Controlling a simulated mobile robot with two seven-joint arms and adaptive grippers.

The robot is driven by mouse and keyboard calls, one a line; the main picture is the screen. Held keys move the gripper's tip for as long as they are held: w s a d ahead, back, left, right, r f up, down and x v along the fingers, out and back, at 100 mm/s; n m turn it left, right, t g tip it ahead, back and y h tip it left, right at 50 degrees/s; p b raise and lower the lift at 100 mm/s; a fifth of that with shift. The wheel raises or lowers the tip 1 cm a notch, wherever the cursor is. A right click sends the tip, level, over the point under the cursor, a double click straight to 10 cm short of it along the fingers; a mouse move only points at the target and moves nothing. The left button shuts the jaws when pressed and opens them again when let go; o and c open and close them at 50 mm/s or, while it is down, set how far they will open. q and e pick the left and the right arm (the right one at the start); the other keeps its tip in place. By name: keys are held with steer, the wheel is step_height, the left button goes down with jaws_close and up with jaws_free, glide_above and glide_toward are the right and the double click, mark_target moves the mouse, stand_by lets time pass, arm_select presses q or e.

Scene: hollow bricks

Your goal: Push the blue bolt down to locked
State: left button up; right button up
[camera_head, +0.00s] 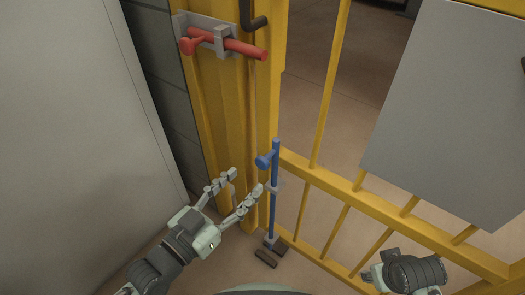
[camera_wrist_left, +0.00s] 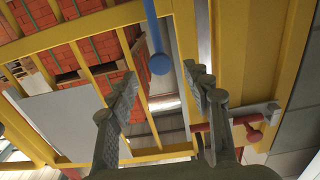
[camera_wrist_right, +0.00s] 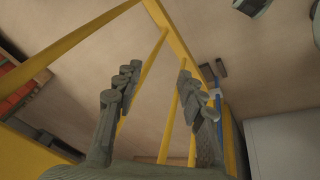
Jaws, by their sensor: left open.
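The blue bolt (camera_head: 273,212) is an upright rod on the yellow gate's edge, with a round knob (camera_head: 263,161) sticking out left near its top. It passes through a grey bracket (camera_head: 276,187); its lower end is near a dark floor piece (camera_head: 276,244). My left gripper (camera_head: 244,181) is open and empty, left of the rod and a little below the knob. In the left wrist view the knob (camera_wrist_left: 160,64) shows beyond and between the open fingers, apart from them. My right gripper (camera_wrist_right: 158,84) is open and empty; its fingers are not clear in the head view.
A red bolt (camera_head: 240,46) lies across the yellow post (camera_head: 222,110), above my left gripper. The yellow gate (camera_head: 400,222) with a grey panel (camera_head: 450,110) fills the right. A pale wall (camera_head: 70,130) stands left. A dark block (camera_head: 265,258) lies on the floor.

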mark_target(260, 166)
arm_select(q)
steer(key=x, duration=0.7)
steer(key=shift+w+d+r, duration=0.2)
steer(key=shift+d+r, duration=0.05)
steer(key=shift+r, duration=0.1)
jaws_close()
steer(key=shift+f, duration=0.1)
